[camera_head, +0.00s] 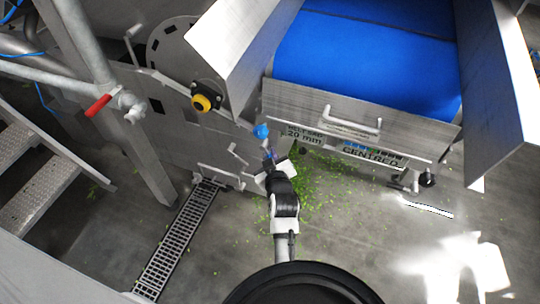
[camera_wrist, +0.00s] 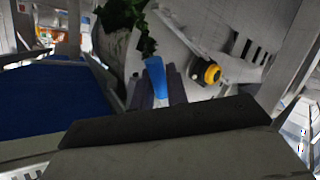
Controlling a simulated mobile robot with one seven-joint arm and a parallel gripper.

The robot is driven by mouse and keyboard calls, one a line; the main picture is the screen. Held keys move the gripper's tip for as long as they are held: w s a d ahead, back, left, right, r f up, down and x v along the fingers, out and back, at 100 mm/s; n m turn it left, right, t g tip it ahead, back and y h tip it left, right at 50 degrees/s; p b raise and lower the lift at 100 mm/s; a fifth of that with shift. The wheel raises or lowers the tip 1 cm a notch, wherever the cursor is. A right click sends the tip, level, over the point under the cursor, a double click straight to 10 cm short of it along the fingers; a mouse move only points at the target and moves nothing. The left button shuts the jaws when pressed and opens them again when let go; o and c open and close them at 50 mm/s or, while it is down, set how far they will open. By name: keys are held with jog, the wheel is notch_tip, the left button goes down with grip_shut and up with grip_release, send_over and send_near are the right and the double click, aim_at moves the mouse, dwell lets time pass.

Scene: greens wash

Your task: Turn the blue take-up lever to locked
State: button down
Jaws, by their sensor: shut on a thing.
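The blue take-up lever (camera_head: 261,131) shows in the head view as a rounded blue end beside the grey side plate of the conveyor, just beyond my fingertips. In the wrist view the blue lever (camera_wrist: 156,78) stands between the two dark fingers. My gripper (camera_head: 269,157) reaches up to it from below in the head view, and the fingers (camera_wrist: 158,92) are shut on it. The fingers hide part of the lever. I cannot tell from these views what angle the lever has against its locked mark.
A conveyor with a blue belt (camera_head: 370,60) and steel side guards stands behind. A yellow knob (camera_head: 201,103) is on the side plate to the left. A red-handled valve (camera_head: 98,107), metal steps (camera_head: 40,170) and a floor drain (camera_head: 178,240) lie left. Green leaves litter the floor.

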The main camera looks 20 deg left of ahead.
jog(key=c, duration=1.5)
grip_release()
jog(key=shift+o, duration=0.2)
jog(key=shift+f, duration=0.1)
